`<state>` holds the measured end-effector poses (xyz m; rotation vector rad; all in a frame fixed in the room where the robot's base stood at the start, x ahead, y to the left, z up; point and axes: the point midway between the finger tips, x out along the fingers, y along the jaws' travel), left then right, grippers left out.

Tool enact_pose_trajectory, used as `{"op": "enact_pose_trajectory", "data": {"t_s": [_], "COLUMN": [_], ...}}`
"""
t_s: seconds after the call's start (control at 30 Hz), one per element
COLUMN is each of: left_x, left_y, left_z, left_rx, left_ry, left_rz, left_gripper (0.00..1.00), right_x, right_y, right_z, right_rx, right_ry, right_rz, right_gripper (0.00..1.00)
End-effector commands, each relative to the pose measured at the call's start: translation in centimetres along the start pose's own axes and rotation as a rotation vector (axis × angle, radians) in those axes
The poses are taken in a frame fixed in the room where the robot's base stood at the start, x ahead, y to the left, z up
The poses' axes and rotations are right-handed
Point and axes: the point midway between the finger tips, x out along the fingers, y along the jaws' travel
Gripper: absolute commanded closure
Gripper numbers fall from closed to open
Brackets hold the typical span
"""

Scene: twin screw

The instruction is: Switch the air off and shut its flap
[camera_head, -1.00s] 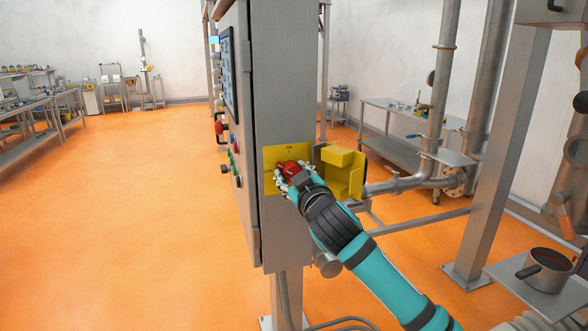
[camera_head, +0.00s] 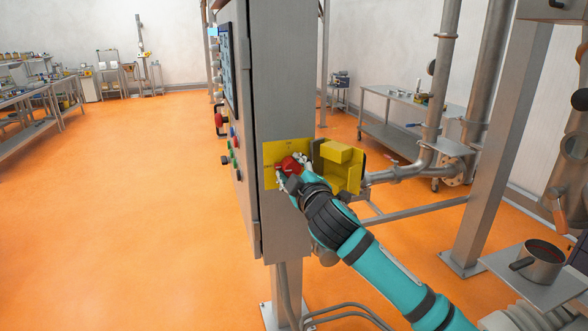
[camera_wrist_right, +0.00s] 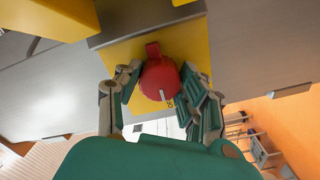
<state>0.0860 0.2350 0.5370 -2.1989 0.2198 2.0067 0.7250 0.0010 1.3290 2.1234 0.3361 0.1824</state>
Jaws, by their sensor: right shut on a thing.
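A red rotary switch (camera_head: 289,166) sits on a yellow plate (camera_head: 268,153) on the side of the grey cabinet. Its knob (camera_wrist_right: 158,78) shows close up in the right wrist view, with a white mark on its front. My right gripper (camera_head: 287,176) is shut on the knob, with fingers on both sides of it in the right wrist view (camera_wrist_right: 164,92). The yellow flap (camera_head: 343,170) stands open to the right of the plate, with a block-like bulge on it. The fingers hide part of the plate and its lettering. My left gripper is out of view.
The grey cabinet (camera_head: 282,100) stands on a post and has coloured buttons (camera_head: 234,142) on its left face. Pipes (camera_head: 405,170) and a steel frame post (camera_head: 490,150) are on the right. A pot (camera_head: 540,262) stands on a shelf at lower right. The orange floor at left is clear.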

Motion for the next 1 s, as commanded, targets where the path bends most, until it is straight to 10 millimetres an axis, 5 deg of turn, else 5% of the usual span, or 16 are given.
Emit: {"op": "enact_pose_trajectory", "data": {"t_s": [0.3,0.33,0.5,0.83,1.0], "left_x": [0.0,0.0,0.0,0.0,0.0], "left_y": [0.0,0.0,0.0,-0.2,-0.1], "left_z": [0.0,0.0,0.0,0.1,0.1], "left_rx": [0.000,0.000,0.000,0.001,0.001], "left_ry": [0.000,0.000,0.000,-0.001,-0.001], "left_rz": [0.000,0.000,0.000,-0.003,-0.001], "left_gripper": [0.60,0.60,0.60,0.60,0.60], "right_x": [0.0,0.0,0.0,-0.4,-2.5], "right_y": [0.2,0.2,0.1,0.0,-0.1], "right_z": [-0.3,-0.3,-0.2,0.0,-0.1], "right_rx": [0.000,0.000,0.001,0.001,0.002], "right_ry": [0.007,0.006,0.004,0.001,0.003], "right_rz": [0.004,0.004,0.002,0.000,0.000], "right_gripper": [0.93,0.57,0.37,0.37,0.37]}}
